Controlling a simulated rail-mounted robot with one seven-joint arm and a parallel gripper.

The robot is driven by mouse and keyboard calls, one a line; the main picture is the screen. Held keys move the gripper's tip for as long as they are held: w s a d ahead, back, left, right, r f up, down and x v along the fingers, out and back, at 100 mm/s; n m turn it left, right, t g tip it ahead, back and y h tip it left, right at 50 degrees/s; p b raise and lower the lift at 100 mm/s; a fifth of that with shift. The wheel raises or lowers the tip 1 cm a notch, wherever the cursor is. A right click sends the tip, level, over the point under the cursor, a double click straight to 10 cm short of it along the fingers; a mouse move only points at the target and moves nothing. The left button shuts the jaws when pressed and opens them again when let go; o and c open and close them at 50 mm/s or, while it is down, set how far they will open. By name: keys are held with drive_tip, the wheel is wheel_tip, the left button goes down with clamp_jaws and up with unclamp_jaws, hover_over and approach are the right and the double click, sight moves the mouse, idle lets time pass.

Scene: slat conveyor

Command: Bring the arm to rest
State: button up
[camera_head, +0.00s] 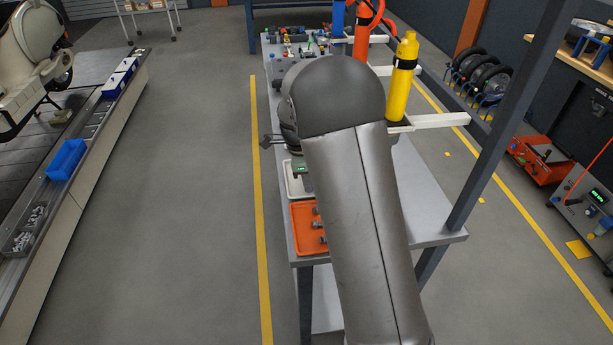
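My arm fills the middle of the head view, a large grey link rising from the bottom edge to a dark rounded joint over the workbench (421,184). Part of my gripper (268,142) shows as small dark pieces to the left of that joint, out past the bench's left edge. The rest of the gripper and wrist is hidden behind the arm. I cannot tell whether the fingers are open or shut, and I see nothing held.
An orange tray (296,250) and a pale tray (290,190) with parts lie on the bench. A conveyor (85,155) with blue bins is at left; grey floor between is clear.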

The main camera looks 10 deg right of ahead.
drive_tip(key=shift+d+f, duration=0.1)
drive_tip(key=shift+f, duration=0.3)
clamp_jaws()
drive_tip(key=shift+r, duration=0.15)
drive_tip(key=shift+r+p, duration=1.45)
drive_tip(key=shift+r, duration=0.95)
